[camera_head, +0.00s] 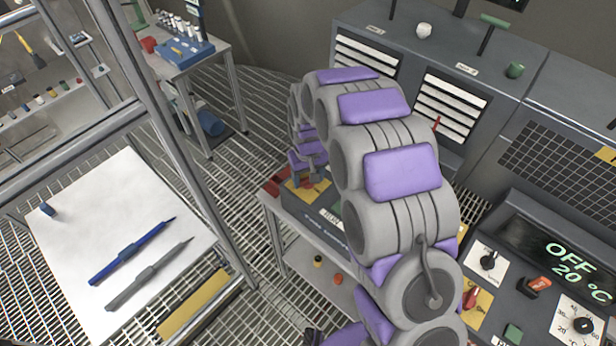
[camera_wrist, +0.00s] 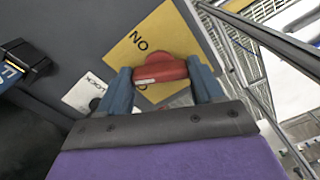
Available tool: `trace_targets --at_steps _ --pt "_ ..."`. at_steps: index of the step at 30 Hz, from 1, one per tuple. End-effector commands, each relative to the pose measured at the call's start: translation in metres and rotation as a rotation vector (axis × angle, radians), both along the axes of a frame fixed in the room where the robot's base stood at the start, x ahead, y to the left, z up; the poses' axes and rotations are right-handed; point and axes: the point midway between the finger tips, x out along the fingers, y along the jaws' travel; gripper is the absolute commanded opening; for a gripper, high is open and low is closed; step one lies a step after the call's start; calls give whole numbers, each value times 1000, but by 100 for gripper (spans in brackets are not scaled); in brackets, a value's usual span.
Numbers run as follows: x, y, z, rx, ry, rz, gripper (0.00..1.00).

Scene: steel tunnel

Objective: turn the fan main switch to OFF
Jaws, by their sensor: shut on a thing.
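A red switch handle (camera_wrist: 160,68) sits on a yellow plate (camera_wrist: 146,40) on a dark grey box in the wrist view. The word ON shows on the plate, upside down. Other lettering on the plate is mostly hidden by my gripper. My gripper (camera_wrist: 160,76) has its blue fingers on both ends of the handle and is shut on it. In the head view, my gripper (camera_head: 304,176) reaches down over the dark box (camera_head: 318,228), whose yellow plate (camera_head: 318,190) partly shows. The handle's exact pointing direction cannot be told.
The box stands on a small grey table (camera_head: 345,285). A console at right has a display (camera_head: 560,250) reading OFF 20 °C and another red switch (camera_head: 471,297). Grated floor lies between.

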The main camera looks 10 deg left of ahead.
Motion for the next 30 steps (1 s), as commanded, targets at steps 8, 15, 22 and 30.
trace_targets --at_steps 8,15,22,30 --pt "3 2 2 4 -9 239 35" --pt "3 2 2 4 -11 388 35" --pt "3 2 3 4 -11 468 36" --pt "3 2 3 4 -12 495 36"
